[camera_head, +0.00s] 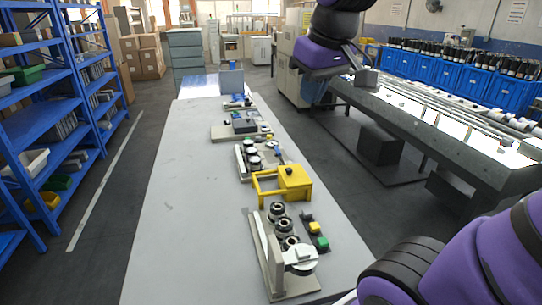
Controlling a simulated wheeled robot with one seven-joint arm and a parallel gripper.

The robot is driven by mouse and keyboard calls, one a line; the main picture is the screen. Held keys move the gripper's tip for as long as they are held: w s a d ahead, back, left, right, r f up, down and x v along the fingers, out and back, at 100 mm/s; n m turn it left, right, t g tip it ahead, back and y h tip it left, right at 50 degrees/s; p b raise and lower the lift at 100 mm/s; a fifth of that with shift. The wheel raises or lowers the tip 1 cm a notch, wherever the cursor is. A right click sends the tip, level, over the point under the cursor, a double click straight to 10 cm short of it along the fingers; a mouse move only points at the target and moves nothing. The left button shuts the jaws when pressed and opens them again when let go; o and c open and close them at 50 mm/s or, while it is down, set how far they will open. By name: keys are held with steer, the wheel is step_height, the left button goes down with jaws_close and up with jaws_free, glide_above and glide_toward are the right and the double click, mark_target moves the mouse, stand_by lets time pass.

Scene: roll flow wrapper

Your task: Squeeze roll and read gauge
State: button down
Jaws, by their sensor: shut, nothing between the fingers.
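The nearest fixture on the long grey table (178,190) has a beige base plate with an upright plate (271,262). Several dark rollers (286,228) stand in a row on it. A white round part (301,262) sits at its front end; I cannot tell whether it is a gauge, and no reading is legible. A second set of rollers (253,158) stands farther back. My purple arm shows at the top and at the lower right.
A yellow frame with a black knob (294,182) stands between the roller sets. Blue shelves (45,95) stand left, a dark bench (440,130) right. The table's left side is clear.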

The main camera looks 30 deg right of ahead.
steer(key=w+d+f+n+g+h, duration=0.15)
steer(key=w+d+f, duration=0.25)
steer(key=w, duration=0.7)
steer(key=w+d+f+n+g+h, duration=0.15)
steer(key=w+d+f, duration=0.25)
steer(key=w, duration=0.7)
steer(key=w+d+f+n+g+h, duration=0.1)
steer(key=w+d+f+n+g, duration=0.2)
steer(key=w, duration=0.9)
steer(key=w+f+n+g+h, duration=0.2)
steer(key=w+f+h, duration=0.2)
steer(key=w+f, duration=0.75)
steer(key=w+a+f+n+h, duration=0.1)
steer(key=f+n, duration=0.1)
steer(key=f, duration=0.4)
steer(key=w+a+f+n+h, duration=0.1)
steer(key=w+a+f+h, duration=0.1)
steer(key=f, duration=0.4)
steer(key=w+a+f+n+h, duration=0.1)
steer(key=f+n, duration=0.1)
steer(key=f, duration=0.4)
steer(key=shift+w+a+n+t+h, duration=0.3)
steer(key=shift+w+a+h, duration=0.1)
